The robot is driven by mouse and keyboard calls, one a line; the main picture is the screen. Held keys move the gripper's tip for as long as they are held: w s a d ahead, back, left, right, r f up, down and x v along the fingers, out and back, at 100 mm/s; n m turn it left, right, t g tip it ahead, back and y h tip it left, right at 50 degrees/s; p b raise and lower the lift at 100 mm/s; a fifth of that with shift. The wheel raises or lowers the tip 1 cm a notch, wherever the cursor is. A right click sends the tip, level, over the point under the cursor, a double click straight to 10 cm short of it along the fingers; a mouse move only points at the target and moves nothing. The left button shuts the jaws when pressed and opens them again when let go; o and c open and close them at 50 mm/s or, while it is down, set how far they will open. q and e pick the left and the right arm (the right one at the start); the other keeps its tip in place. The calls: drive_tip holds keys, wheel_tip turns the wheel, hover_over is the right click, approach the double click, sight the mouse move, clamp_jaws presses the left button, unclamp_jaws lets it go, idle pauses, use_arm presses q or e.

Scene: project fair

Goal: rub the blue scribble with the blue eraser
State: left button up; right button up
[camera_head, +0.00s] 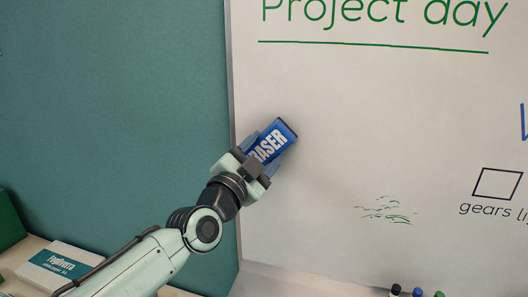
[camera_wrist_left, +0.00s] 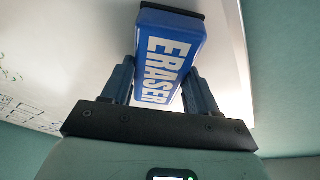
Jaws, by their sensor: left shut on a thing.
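The blue eraser (camera_head: 280,132), with white lettering and a dark edge, is in front of the left part of the whiteboard (camera_head: 330,130). My left gripper (camera_head: 265,152) is shut on it, one finger on each side. The left wrist view shows the eraser (camera_wrist_left: 172,45) tilted between the fingers, its dark edge away from the palm. I cannot tell whether it touches the board. No blue scribble shows clearly; only a blue pen stroke (camera_head: 523,122) is cut off at the head view's right edge. My right gripper is not in view.
Faint green marks (camera_head: 387,212) lie lower on the board, with green writing (camera_head: 385,12) at the top and a black box drawing (camera_head: 497,184) at right. Several markers (camera_head: 418,292) stand at the bottom edge. A teal-and-white box (camera_head: 58,264) sits at lower left.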

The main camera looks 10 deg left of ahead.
use_arm(q)
drive_tip(key=shift+s, duration=2.65)
drive_tip(key=s, duration=0.3)
